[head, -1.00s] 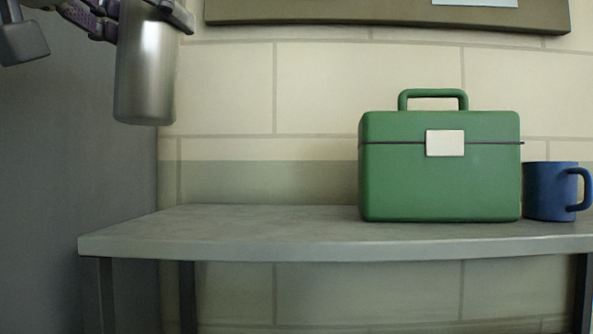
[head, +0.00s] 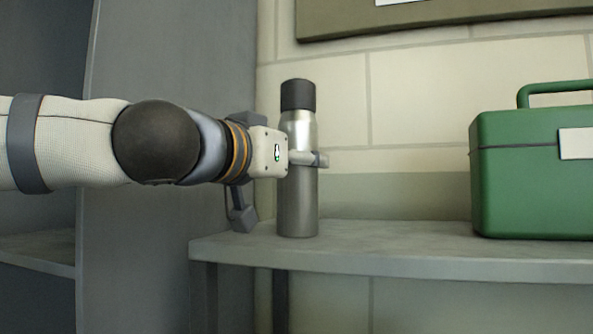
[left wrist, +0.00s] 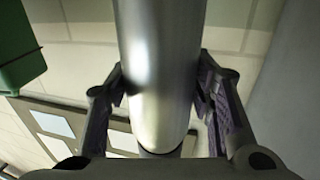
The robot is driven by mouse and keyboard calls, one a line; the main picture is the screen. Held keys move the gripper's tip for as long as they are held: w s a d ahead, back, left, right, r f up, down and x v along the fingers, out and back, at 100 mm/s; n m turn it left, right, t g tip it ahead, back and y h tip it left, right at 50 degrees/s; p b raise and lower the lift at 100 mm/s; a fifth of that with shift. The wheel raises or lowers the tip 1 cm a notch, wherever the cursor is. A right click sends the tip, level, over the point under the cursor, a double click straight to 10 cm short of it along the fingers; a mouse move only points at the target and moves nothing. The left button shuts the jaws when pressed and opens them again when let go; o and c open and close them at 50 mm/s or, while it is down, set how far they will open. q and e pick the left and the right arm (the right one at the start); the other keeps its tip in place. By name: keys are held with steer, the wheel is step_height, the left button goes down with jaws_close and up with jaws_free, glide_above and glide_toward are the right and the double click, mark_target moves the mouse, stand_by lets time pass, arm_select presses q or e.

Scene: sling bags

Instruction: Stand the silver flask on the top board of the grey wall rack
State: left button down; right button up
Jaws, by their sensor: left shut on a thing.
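The silver flask (head: 298,205) has a dark cap and stands upright in the head view. My left gripper (head: 307,158) comes in from the left and is shut around its upper body. The flask's base is at the level of the grey rack's top board (head: 390,242), over its left part. I cannot tell whether it touches the board or is slightly above it. In the left wrist view the flask (left wrist: 160,60) runs between the two fingers of my left gripper (left wrist: 160,85). My right gripper is not in view.
A green box (head: 525,185) with a handle stands on the board to the right, with clear board between it and the flask. A tall grey cabinet (head: 170,70) is at the left. A framed board (head: 440,22) hangs on the wall above.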

arm_select(q)
steer(key=c, duration=0.8)
jaws_free()
steer(key=shift+o, duration=0.2)
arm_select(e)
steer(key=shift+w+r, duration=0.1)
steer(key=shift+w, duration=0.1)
arm_select(q)
steer(key=shift+s, duration=0.1)
steer(key=p+v, duration=0.2)
steer(key=v, duration=1)
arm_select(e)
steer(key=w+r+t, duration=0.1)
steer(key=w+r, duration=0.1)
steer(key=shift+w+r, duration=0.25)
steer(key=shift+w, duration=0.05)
